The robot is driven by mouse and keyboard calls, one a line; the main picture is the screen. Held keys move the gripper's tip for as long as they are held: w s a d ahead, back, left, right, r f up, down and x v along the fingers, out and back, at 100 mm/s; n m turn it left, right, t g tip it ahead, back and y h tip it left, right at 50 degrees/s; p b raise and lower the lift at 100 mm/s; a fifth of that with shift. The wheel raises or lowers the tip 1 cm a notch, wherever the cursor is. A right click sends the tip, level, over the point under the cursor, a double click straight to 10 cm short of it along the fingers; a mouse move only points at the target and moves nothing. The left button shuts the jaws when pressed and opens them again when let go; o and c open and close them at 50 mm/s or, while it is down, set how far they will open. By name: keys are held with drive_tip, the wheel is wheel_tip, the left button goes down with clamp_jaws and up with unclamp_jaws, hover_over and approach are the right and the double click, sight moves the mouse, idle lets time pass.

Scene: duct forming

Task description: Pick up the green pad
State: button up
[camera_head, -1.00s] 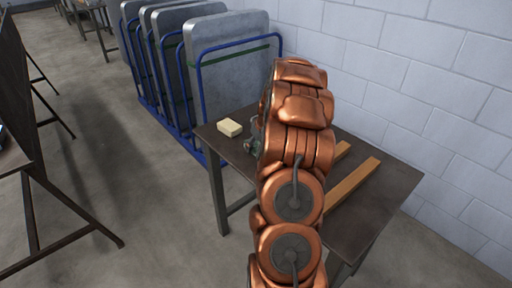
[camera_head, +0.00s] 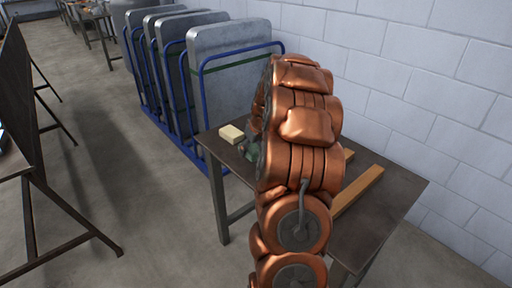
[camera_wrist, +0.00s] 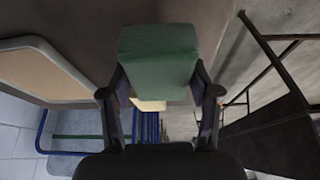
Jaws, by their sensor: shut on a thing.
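The green pad (camera_wrist: 158,58) is between the two dark fingers of my gripper (camera_wrist: 160,88) in the wrist view, with a finger along each side. My gripper is shut on it. In the head view only a small green patch of the pad (camera_head: 252,153) shows, at the left edge of my copper arm, over the table (camera_head: 395,200). My arm hides most of the gripper there. I cannot tell whether the pad touches the table top.
A pale yellow block (camera_head: 231,134) lies on the table's left corner, close to the pad. Wooden strips (camera_head: 358,190) lie right of my arm. A blue rack with grey panels (camera_head: 228,75) stands behind the table, and a block wall (camera_head: 430,90) at right.

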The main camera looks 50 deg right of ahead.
drive_tip(key=a+r+b, duration=0.1)
drive_tip(key=a+b, duration=0.1)
drive_tip(key=a, duration=1)
drive_tip(key=shift+s, duration=0.4)
drive_tip(key=o, duration=0.6)
drive_tip(key=c, duration=0.5)
drive_tip(key=shift+o, duration=0.2)
